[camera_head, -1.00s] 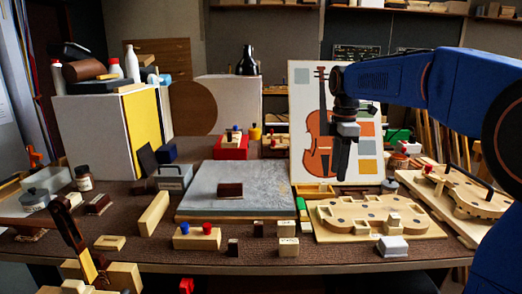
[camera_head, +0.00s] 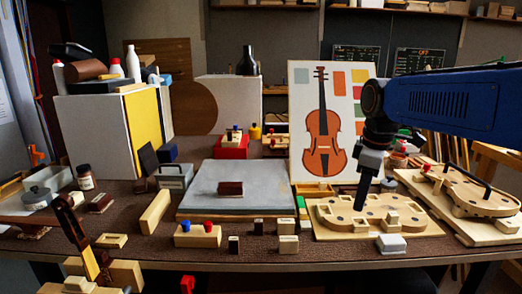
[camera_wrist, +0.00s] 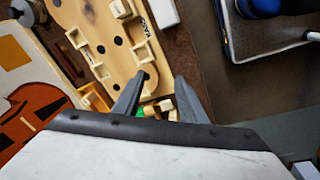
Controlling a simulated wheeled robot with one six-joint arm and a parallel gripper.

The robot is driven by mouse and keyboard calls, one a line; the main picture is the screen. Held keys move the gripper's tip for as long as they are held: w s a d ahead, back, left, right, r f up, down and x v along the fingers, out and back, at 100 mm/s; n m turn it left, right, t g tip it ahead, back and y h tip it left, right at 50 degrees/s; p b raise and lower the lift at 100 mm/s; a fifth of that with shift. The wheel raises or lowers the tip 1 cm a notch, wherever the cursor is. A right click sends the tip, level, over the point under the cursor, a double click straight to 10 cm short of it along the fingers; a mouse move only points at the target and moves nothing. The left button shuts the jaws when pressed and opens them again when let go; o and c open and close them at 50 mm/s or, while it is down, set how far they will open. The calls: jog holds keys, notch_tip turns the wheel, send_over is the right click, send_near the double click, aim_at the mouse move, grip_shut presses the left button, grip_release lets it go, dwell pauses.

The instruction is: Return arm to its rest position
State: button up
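My blue arm (camera_head: 450,105) reaches in from the right edge in the head view. My gripper (camera_head: 362,203) points down above the wooden violin-shaped mould (camera_head: 345,232) and in front of the right edge of the violin picture board. In the head view its fingers overlap each other. In the wrist view my gripper (camera_wrist: 160,80) shows two grey fingers spread apart with nothing held between them. The same mould shows beyond the fingertips in the wrist view (camera_wrist: 88,22). Its exact height above the mould cannot be told.
The violin board (camera_head: 298,140) stands behind the mould. A second wooden form with a black handle (camera_head: 470,195) lies at the right. A white block (camera_head: 391,244) sits at the bench front. A grey slab (camera_head: 255,205) carries a dark red block (camera_head: 231,188). Free air lies above the bench centre.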

jog(key=s+d+f+m+t, duration=0.1)
jog(key=s+f+m, duration=0.5)
jog(key=s, duration=0.4)
jog(key=s+d+f+m+t, duration=0.1)
jog(key=s+f+m+t, duration=0.1)
jog(key=s+f+m, duration=0.3)
jog(key=s+f, duration=0.3)
jog(key=s, duration=0.3)
jog(key=shift+d+m, duration=0.4)
